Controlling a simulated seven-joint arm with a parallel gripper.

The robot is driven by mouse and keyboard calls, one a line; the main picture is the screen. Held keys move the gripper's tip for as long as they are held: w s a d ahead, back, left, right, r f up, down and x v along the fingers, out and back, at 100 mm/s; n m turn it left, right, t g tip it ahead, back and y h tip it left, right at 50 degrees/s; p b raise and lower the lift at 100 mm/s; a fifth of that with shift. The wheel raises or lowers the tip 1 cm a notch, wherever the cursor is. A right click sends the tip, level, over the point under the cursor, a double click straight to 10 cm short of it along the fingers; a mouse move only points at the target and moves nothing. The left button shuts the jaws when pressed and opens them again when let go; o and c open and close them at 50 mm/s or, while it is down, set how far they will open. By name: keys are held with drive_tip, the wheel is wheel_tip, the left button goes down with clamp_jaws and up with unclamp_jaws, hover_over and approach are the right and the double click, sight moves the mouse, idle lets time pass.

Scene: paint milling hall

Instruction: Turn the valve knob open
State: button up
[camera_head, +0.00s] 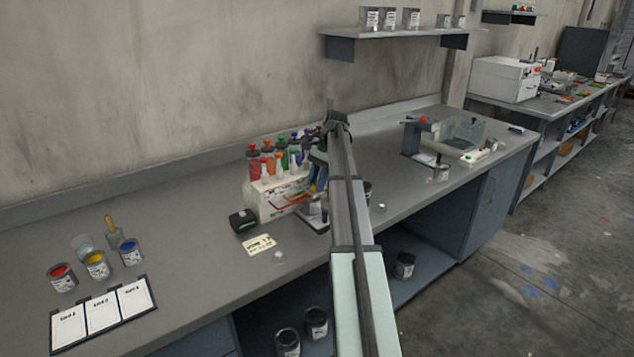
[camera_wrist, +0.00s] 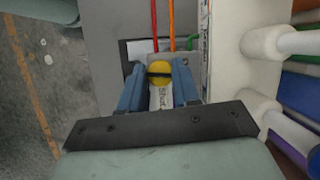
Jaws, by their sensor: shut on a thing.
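The valve knob (camera_wrist: 159,70) is yellow with a dark bar across it. In the wrist view it sits between the two blue fingers of my gripper (camera_wrist: 158,80), which are shut on it. A white labelled part lies below the knob between the fingers. How far the knob is turned is hard to tell. In the head view my gripper (camera_head: 318,172) is at the right end of the white paint dispenser (camera_head: 268,203), and the arm hides part of that area.
Several coloured bottles (camera_head: 267,165) stand on the dispenser, close beside my gripper. A black device (camera_head: 243,220) and a note card (camera_head: 259,245) lie in front. Paint cans (camera_head: 97,265) stand at the left.

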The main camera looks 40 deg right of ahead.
drive_tip(key=o, duration=1.1)
drive_tip(key=shift+c, duration=0.2)
